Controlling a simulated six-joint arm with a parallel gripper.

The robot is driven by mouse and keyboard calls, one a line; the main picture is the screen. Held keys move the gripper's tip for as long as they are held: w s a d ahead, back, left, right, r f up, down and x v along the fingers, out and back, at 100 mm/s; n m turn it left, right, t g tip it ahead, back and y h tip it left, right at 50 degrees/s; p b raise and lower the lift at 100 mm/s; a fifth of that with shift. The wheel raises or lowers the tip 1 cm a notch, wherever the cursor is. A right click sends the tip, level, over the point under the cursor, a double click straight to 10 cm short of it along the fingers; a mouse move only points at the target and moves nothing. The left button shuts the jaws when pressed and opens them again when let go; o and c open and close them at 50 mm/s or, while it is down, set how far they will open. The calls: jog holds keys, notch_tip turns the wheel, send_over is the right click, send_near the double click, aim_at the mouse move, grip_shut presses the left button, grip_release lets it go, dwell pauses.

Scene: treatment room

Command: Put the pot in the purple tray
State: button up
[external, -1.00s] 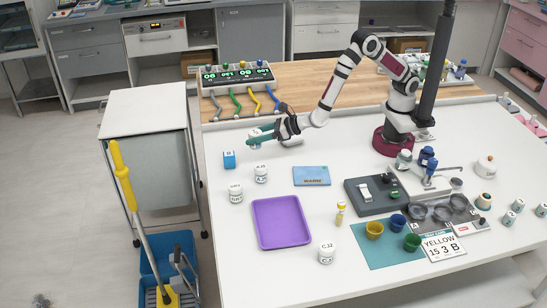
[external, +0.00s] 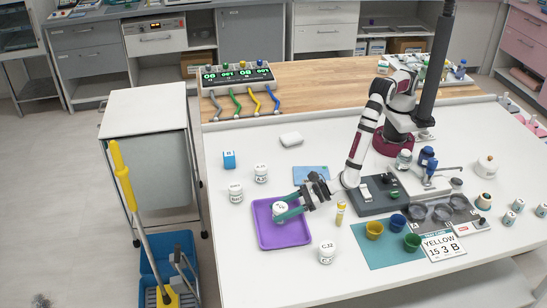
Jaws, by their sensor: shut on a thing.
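A white pot (external: 279,206) is between the teal fingertips of my gripper (external: 284,207), which is shut on it. The pot looks upright, over the upper middle of the purple tray (external: 284,240); I cannot tell whether it touches the tray floor. The fingers hide part of the pot and its label. The tray lies flat on the white table and otherwise looks empty.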

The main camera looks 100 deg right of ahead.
jog(key=shift+f, duration=0.75)
jog(key=shift+f, duration=0.15)
jog(key=o, duration=1.4)
